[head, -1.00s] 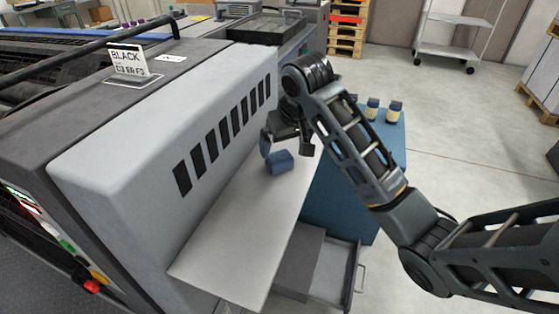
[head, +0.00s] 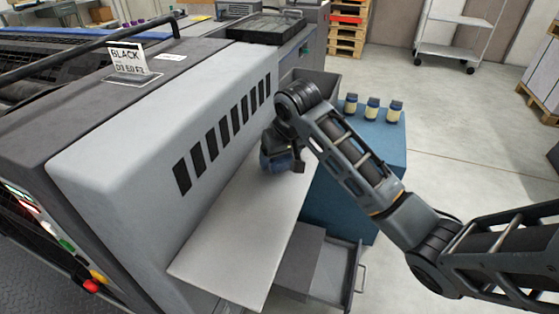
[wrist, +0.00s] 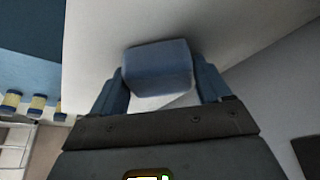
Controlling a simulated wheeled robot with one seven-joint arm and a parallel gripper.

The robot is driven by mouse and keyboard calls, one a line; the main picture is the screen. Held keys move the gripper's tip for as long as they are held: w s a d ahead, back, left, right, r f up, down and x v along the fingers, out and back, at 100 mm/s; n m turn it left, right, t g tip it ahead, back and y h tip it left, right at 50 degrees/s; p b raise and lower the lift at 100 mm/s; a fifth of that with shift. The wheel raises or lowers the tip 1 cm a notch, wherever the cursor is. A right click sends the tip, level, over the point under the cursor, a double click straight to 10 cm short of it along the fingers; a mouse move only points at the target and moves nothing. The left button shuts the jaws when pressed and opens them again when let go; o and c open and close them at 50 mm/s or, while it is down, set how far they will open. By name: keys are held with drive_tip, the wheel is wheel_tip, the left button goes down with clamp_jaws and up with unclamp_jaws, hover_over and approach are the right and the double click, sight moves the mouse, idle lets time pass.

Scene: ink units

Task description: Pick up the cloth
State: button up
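The cloth (wrist: 158,72) is a small blue block-like bundle on the pale shelf (head: 235,245) beside the grey machine. In the wrist view it lies between the two blue fingers of my gripper (wrist: 160,85), one on each side and close to its edges. The fingers are spread, and I see no clear squeeze on the cloth. In the head view my gripper (head: 283,165) is down at the shelf and mostly hides the cloth.
The grey machine housing (head: 160,130) rises right beside the shelf on the left. A blue cabinet (head: 390,150) with several small jars (head: 372,108) on it stands to the right. A grey drawer (head: 335,275) is open below.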

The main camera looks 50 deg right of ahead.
drive_tip(key=c, duration=0.7)
drive_tip(key=shift+o, duration=0.2)
drive_tip(key=shift+r, duration=0.55)
drive_tip(key=r, duration=0.2)
drive_tip(key=d+r, duration=0.1)
drive_tip(key=shift+s+r, duration=0.3)
drive_tip(key=shift+s, duration=0.05)
drive_tip(key=s+d+r, duration=0.6)
drive_tip(key=s+d, duration=0.1)
drive_tip(key=shift+d+r, duration=0.15)
drive_tip(key=shift+d, duration=0.15)
drive_tip(key=shift+s, duration=0.1)
